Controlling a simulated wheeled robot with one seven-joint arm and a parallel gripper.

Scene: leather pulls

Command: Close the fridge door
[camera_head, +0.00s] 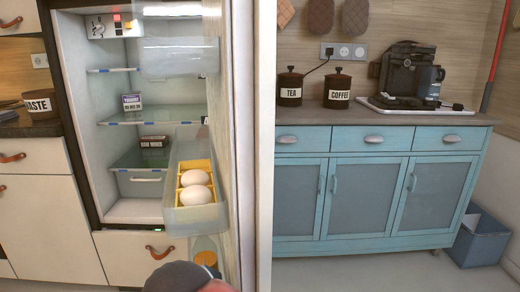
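The fridge (75,120) stands open at the left, with its lit white inside and glass shelves in view. The fridge door (245,120) stands wide open and is seen nearly edge-on, pointing towards me. Its inner side carries clear bins; one holds a yellow egg tray (184,165) with two white eggs. The outer face and any handle on it are hidden. A dark grey rounded part of my arm shows at the bottom edge, below the door bins. My gripper's fingers are not in view.
A small box (132,102) and a dark pack (154,141) sit on fridge shelves. White drawers with leather pulls (160,253) are below. Right of the door stands a blue cabinet (385,190) with canisters and a coffee machine (408,75). A blue bin (480,240) is on the floor.

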